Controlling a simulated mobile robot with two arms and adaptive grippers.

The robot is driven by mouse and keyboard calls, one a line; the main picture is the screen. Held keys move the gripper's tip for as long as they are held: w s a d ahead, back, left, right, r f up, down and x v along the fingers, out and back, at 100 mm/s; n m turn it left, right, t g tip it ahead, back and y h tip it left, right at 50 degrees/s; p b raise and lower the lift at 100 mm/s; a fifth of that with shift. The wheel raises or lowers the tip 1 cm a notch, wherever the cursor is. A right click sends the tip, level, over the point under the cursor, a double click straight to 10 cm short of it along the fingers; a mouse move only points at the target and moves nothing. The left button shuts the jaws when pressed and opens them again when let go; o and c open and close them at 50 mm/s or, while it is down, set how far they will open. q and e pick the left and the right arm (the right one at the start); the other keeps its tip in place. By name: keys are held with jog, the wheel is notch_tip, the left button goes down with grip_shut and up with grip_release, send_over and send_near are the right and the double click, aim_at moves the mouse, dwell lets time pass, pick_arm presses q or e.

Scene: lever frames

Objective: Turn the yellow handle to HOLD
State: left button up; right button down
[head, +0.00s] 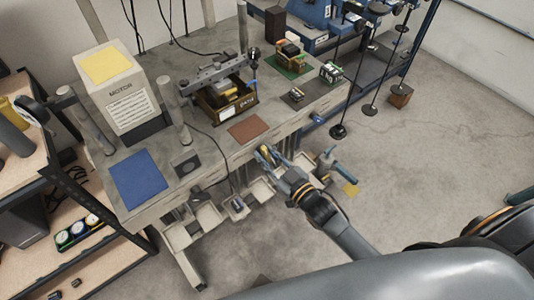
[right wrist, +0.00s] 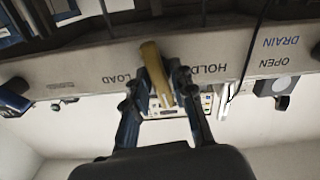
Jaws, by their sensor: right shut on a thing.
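The yellow handle (right wrist: 155,72) shows in the right wrist view, on the front edge of the bench, slightly tilted in the picture. Printed words flank it, upside down: LOAD (right wrist: 122,79) to its left and HOLD (right wrist: 208,68) to its right. My right gripper (right wrist: 164,100) is shut on the handle, with a finger on each side of it. In the head view my right gripper (head: 268,157) is at the bench's front edge, and it partly hides the handle there. My left gripper is not in view.
An OPEN DRAIN label (right wrist: 280,52) is farther right in the wrist view. Open floor lies at right.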

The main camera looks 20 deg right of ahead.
jog(key=n, duration=0.7)
jog(key=shift+a+f, duration=0.1)
dwell(0.5)
jog(key=c, duration=1.3)
grip_release()
jog(key=shift+s, duration=0.1)
jog(key=v, duration=1.2)
